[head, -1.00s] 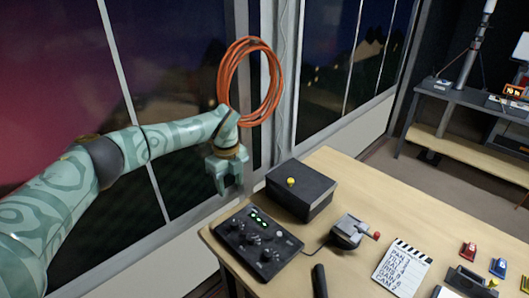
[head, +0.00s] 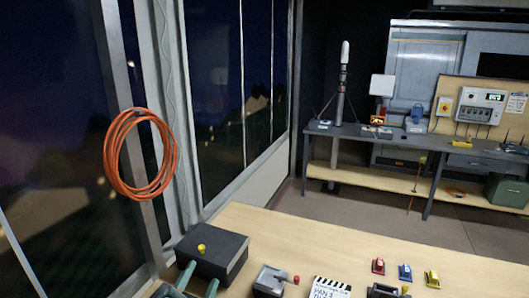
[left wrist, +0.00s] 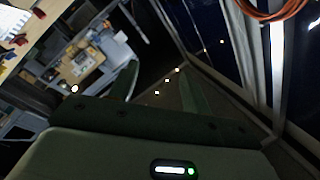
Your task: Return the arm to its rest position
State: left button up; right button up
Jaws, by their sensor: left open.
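My left gripper (head: 201,274) shows at the bottom left of the head view as two pale green fingers, in front of the black box with a yellow button (head: 212,254). The fingers are apart with nothing between them. The left wrist view also shows the open, empty gripper (left wrist: 159,72). The rest of the left arm is out of the head view. My right gripper is not in view.
A wooden table (head: 300,238) holds a lever unit (head: 268,281), a clapperboard (head: 330,288) and small coloured switches (head: 405,272). An orange cable coil (head: 140,153) hangs by the window. A grey workbench (head: 385,138) stands farther back, beyond open floor.

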pick_arm(q)
jog(key=s+a+f+n+g+y, duration=0.2)
jog(key=s+a+f+g+y, duration=0.3)
jog(key=s+a, duration=0.4)
jog(key=s+a+f+n+g+y, duration=0.25)
jog(key=s+a+f+g, duration=0.45)
jog(key=s, duration=0.5)
jog(key=s+d+f+g+h+b, duration=0.1)
jog(key=s+d+f+h+b, duration=0.1)
jog(key=f, duration=1.4)
jog(key=s+d+f+g+h+b, duration=0.1)
jog(key=s+d+f+b, duration=0.1)
jog(key=f, duration=1.4)
jog(key=s+f+n+g+h+b, duration=0.1)
jog(key=s+f+n+g+b, duration=0.1)
jog(key=s+f, duration=1.4)
jog(key=s+n+g, duration=0.1)
jog(key=s, duration=0.2)
jog(key=shift+s+f+h, duration=0.2)
jog(key=shift+f+h, duration=0.1)
jog(key=shift+h, duration=0.05)
jog(key=shift+a, duration=0.1)
